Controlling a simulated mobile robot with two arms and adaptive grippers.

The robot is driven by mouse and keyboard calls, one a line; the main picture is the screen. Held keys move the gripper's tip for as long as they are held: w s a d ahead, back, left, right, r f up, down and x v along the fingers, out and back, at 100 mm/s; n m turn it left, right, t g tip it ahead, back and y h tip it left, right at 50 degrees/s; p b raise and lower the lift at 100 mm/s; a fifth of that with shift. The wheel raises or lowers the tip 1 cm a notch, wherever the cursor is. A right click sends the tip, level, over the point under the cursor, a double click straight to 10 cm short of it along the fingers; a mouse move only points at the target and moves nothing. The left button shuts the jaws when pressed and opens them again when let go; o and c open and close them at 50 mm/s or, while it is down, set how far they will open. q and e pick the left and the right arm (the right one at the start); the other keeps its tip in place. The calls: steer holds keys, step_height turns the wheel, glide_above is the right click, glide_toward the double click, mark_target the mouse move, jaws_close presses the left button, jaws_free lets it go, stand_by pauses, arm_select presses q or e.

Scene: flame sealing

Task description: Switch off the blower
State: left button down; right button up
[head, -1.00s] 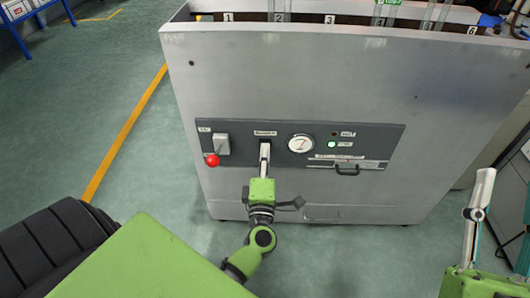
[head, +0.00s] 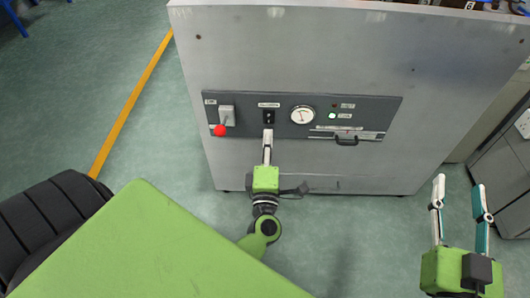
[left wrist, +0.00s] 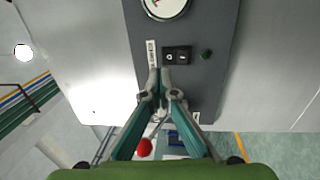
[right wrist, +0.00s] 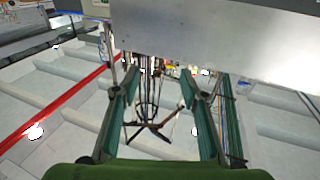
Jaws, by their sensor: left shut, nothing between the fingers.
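The blower switch (head: 268,117) is a small black rocker under a white label on the dark panel (head: 373,107) of the grey cabinet. In the left wrist view the rocker (left wrist: 177,55) shows its two marks, and a small dark green lamp (left wrist: 207,54) sits beside it. My left gripper (head: 268,134) is shut and empty, its tips just below the switch in the head view. In the left wrist view its tips (left wrist: 160,75) are close to the rocker; I cannot tell if they touch. My right gripper (head: 458,184) is open and empty, right of the cabinet.
A red-knobbed lever (head: 220,130) is left of the switch. A round gauge (head: 302,115), a lit green lamp (head: 332,115) and a handle (head: 346,141) are to its right. Grey units (head: 505,160) stand at the far right. Open floor with a yellow line (head: 130,105) lies left.

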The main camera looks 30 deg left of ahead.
arm_select(q)
steer(key=p+v, duration=0.1)
steer(key=v, duration=0.5)
steer(key=shift+s+d+r, duration=0.2)
steer(key=shift+s+r, duration=0.1)
steer(key=shift+r, duration=0.45)
arm_select(e)
step_height(320, 180, down, 7)
steer(key=d+g+h, duration=0.1)
steer(key=g, duration=0.2)
steer(key=shift+s+r, duration=0.2)
steer(key=shift+s, duration=0.1)
